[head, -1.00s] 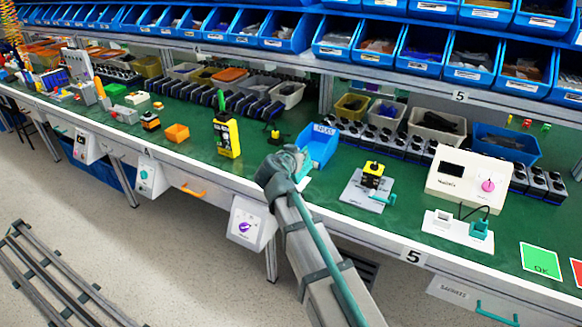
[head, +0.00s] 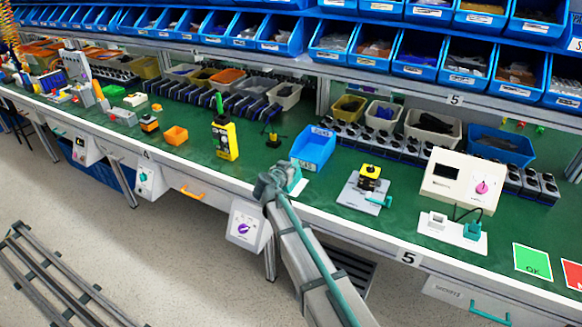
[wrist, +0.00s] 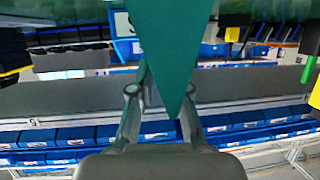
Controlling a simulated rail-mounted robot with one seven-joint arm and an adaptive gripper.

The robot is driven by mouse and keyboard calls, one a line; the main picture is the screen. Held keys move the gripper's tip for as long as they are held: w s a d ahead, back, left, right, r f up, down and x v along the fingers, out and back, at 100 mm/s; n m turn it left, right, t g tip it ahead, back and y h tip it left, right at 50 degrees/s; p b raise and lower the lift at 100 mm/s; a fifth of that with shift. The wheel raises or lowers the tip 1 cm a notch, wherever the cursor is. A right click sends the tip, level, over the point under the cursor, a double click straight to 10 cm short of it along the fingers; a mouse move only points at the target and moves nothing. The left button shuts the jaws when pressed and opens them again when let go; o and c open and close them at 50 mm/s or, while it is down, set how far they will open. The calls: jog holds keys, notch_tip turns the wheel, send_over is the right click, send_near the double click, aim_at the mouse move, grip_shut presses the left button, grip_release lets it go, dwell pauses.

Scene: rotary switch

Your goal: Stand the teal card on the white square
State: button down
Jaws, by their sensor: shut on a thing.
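The teal card (head: 296,179) is held at the tip of my gripper (head: 277,182), by the front edge of the green bench. In the wrist view the card (wrist: 167,45) runs from the top edge down between the two fingers of my gripper (wrist: 160,95), narrowing to a point. The white square (head: 301,188) shows as a small pale patch on the bench, just below and right of the card, partly hidden by card and gripper. I cannot tell whether the card's lower edge touches it.
A blue bin (head: 312,150) stands close behind the card. A grey plate with a yellow-topped switch (head: 369,172) lies to the right. A yellow tester (head: 224,139) stands to the left. A box with a purple knob (head: 243,226) hangs below the bench edge.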

jog(key=shift+f, duration=0.15)
jog(key=shift+f, duration=0.15)
jog(key=c, duration=1.1)
grip_release()
jog(key=shift+c, duration=0.2)
jog(key=shift+s+r, duration=0.15)
jog(key=shift+r, duration=0.05)
jog(key=b+v, duration=0.2)
jog(key=v, duration=0.9)
jog(key=shift+s+a+b, duration=0.2)
jog(key=shift+s+b, duration=0.1)
jog(key=shift+s, duration=0.05)
jog(key=shift+r, duration=0.1)
